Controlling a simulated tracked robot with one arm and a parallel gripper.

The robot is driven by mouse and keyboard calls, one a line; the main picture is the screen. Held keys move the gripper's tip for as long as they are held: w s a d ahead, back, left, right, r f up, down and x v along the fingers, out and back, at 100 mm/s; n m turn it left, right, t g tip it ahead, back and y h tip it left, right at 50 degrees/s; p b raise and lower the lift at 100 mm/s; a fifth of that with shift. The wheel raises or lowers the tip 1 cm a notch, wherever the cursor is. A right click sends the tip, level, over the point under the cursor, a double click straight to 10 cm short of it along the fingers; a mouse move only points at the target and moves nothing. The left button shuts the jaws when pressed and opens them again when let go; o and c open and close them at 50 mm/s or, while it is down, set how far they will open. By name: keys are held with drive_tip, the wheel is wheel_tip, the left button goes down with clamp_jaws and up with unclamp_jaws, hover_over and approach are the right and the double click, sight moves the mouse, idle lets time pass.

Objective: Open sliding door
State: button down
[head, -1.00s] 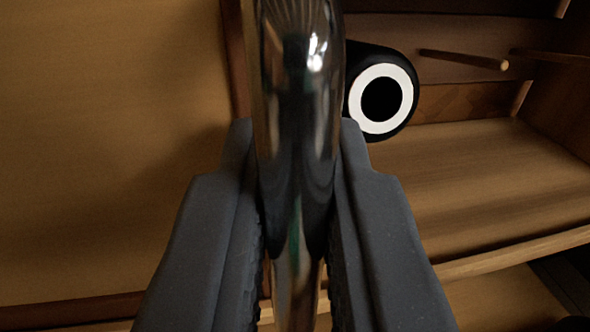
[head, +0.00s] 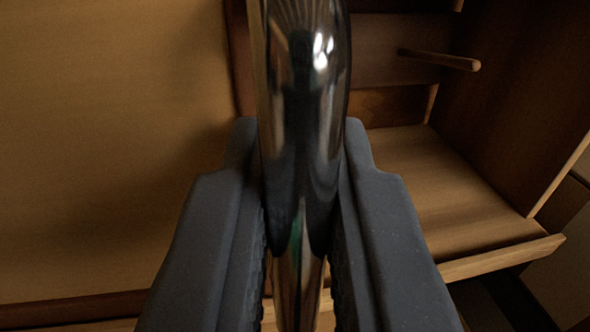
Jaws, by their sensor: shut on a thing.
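A shiny metal door handle (head: 305,110) stands upright in the middle of the head view. My gripper (head: 300,190) is shut on it, one dark grey finger on each side of the bar. The sliding door (head: 110,150) is the tan panel with a dark wooden frame that fills the left of the view. Its right frame edge is partly hidden behind the handle and my fingers.
Right of the door is an open wooden shelf compartment (head: 450,185) with a wooden peg (head: 440,59) on its back wall. A dark side wall (head: 510,100) closes the compartment on the right. A dark gap shows below the shelf at the lower right.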

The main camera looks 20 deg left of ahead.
drive_tip(key=shift+w+d+f, duration=0.1)
drive_tip(key=shift+d+f, duration=0.05)
drive_tip(key=shift+d, duration=0.25)
drive_tip(key=c, duration=1.5)
unclamp_jaws()
drive_tip(key=shift+d, duration=0.1)
drive_tip(key=shift+c, duration=0.2)
drive_tip(key=v, duration=1.3)
drive_tip(key=shift+s+b, duration=0.45)
